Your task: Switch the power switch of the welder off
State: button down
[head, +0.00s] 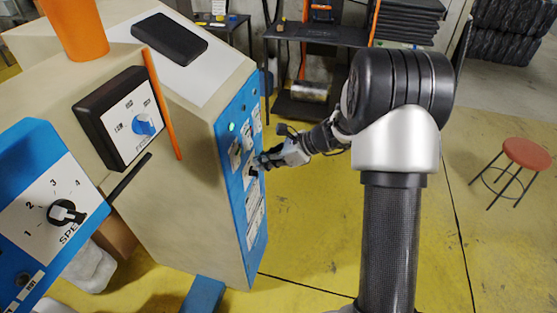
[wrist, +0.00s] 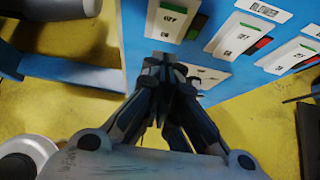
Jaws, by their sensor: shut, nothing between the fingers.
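The welder (head: 200,170) is a beige cabinet with a blue front panel (head: 222,137) at the centre left of the head view. Several white switch plates sit on the panel. In the wrist view, one plate reading OFF (wrist: 172,20) is at the top, and others (wrist: 240,35) are to its right, with green and red patches. I cannot tell which is the power switch. My gripper (head: 259,162) is shut and empty, its fingertips close to the panel. In the wrist view the fingertips (wrist: 167,62) are just below the OFF plate and partly cover another white plate (wrist: 208,75); contact is unclear.
A beige machine with a blue SPEED dial panel (head: 50,205) and a black dial box (head: 125,118) stands at the left. An orange cylinder (head: 75,28) stands on top. A red stool (head: 525,155) is at the right.

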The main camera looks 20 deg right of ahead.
aim_at(239, 156)
jog(key=shift+w+a+r+b, duration=0.15)
jog(key=shift+w+a+r, duration=0.05)
jog(key=shift+w+a, duration=0.5)
jog(key=shift+w+a+r+b, duration=0.15)
jog(key=shift+w+a, duration=0.3)
jog(key=shift+a, duration=0.35)
jog(key=shift+w+a+r+p, duration=0.2)
jog(key=shift+a+r+p, duration=0.2)
jog(key=shift+p, duration=0.3)
jog(key=shift+f, duration=0.2)
jog(key=shift+r, duration=0.1)
jog(key=shift+r+p, duration=0.65)
jog(key=shift+r, duration=0.1)
